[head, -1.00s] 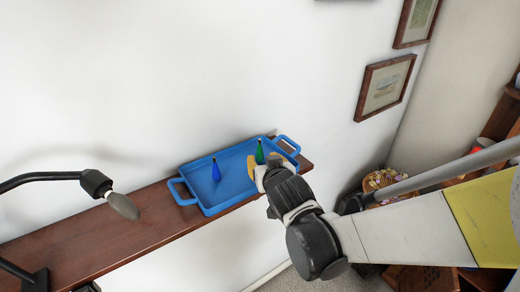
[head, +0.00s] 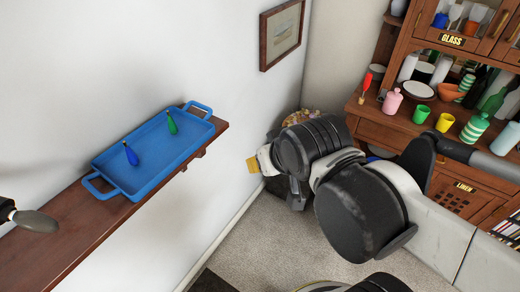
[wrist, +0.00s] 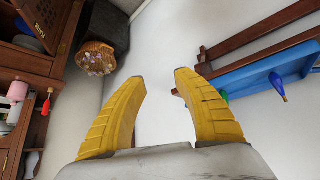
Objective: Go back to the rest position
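My gripper (wrist: 160,105) shows in the wrist view with its two yellow fingers spread apart and nothing between them. In the head view my gripper (head: 252,165) is to the right of the wooden shelf (head: 75,235), clear of it, and its fingers are mostly hidden by my wrist. A blue tray (head: 107,163) with two handles sits on the shelf. A blue bottle (head: 131,154) and a green bottle (head: 172,124) stand in the tray, apart from each other. The tray (wrist: 242,80) and the blue bottle (wrist: 277,86) also show in the wrist view.
A wooden cabinet (head: 367,130) at the right holds cups, bottles and dishes. A framed picture (head: 282,34) hangs on the wall. Open carpet (head: 245,235) lies below the shelf.

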